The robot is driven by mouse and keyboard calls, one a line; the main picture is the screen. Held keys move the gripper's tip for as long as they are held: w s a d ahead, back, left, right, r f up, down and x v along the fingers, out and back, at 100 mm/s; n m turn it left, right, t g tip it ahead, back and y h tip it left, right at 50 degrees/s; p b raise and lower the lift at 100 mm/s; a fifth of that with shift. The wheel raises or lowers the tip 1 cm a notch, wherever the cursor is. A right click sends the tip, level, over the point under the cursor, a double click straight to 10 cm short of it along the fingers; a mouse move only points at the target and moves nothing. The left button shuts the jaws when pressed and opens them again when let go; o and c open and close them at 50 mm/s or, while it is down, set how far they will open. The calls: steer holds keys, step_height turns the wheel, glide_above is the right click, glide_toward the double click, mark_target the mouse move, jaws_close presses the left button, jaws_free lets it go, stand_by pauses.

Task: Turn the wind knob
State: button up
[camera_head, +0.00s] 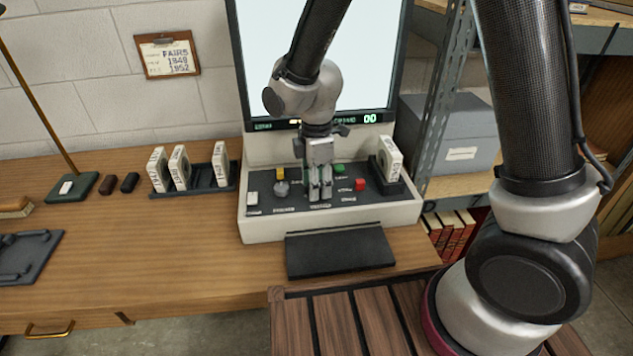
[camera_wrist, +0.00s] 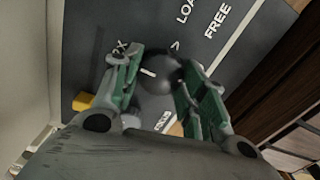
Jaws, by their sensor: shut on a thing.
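A sloped dark control panel (camera_head: 300,203) in a pale console holds the knobs. My gripper (camera_head: 320,190) points down at the middle of it. In the wrist view, a round grey knob (camera_wrist: 155,72) with a white pointer line sits between the green-padded fingers (camera_wrist: 158,90). The fingers are shut on its sides. In the head view the gripper hides this knob. Another grey knob (camera_head: 282,188) stands just left of the gripper. The panel lettering is too small in the head view to tell which knob is marked wind. Partial letters "LOA" and "FREE" show in the wrist view.
Around the gripper are a yellow button (camera_head: 280,173), a green button (camera_head: 339,168), a red button (camera_head: 360,184) and a white switch (camera_head: 252,198). A cartridge (camera_head: 391,157) stands at the panel's right. A lit screen (camera_head: 370,65) rises behind. A rack (camera_head: 205,180) of cartridges stands left.

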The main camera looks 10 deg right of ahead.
steer(key=m, duration=0.9)
steer(key=shift+w, duration=0.1)
steer(key=m, duration=0.4)
steer(key=shift+w+d+m, duration=0.1)
steer(key=shift+m, duration=2.1)
steer(key=o, duration=1)
steer(key=shift+o, duration=0.2)
